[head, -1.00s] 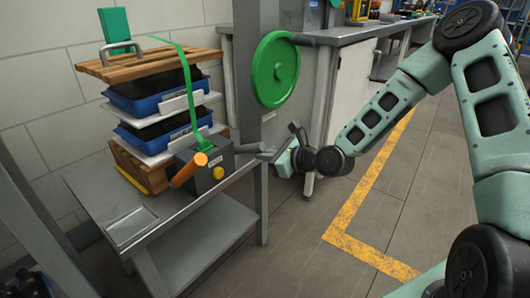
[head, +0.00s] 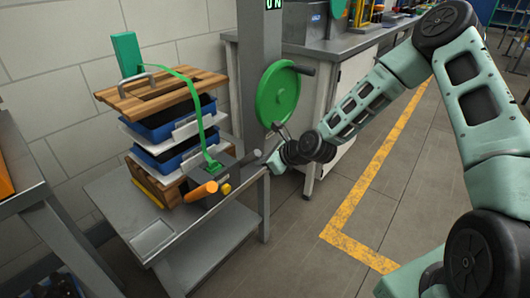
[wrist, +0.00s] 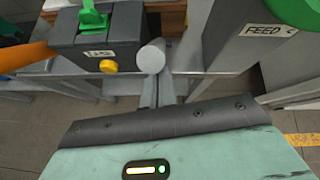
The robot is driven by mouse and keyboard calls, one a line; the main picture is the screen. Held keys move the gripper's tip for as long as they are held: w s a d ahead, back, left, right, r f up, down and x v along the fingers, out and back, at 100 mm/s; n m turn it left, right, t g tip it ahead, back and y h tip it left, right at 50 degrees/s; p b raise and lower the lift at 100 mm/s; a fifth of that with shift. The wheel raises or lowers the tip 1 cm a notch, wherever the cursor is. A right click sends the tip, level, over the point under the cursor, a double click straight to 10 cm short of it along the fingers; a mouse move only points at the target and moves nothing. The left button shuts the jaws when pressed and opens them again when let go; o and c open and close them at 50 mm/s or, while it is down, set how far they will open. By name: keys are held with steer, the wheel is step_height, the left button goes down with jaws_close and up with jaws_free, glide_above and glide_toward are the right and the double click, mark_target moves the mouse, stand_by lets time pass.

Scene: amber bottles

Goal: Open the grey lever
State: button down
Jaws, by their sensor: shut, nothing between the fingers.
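The grey lever (head: 249,158) sticks out from the right side of a dark box on a metal table. In the wrist view the lever (wrist: 151,56) shows its round pale end towards me. My gripper (head: 268,163) is close to the lever's free end in the head view. In the wrist view my gripper (wrist: 164,84) is shut and empty, its fingers just below and right of the lever's end. I cannot tell whether they touch it.
A green wheel (head: 277,95) hangs on the grey post (head: 258,60) behind my gripper. Stacked blue trays (head: 165,123) under a wooden board (head: 160,95) stand on the table (head: 118,203) behind the box. Open floor (head: 300,235) lies right of the table.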

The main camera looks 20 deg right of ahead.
steer(key=r+p, duration=0.1)
steer(key=w+r+g+p, duration=0.1)
steer(key=p, duration=0.1)
steer(key=shift+a, duration=0.35)
steer(key=shift+w+a+r+p, duration=0.25)
steer(key=shift+w+r+p, duration=0.1)
steer(key=shift+w+p, duration=0.15)
steer(key=shift+w+a+r+p, duration=0.25)
steer(key=shift+w+r+p, duration=0.05)
steer(key=shift+w+p, duration=0.15)
steer(key=shift+f, duration=0.1)
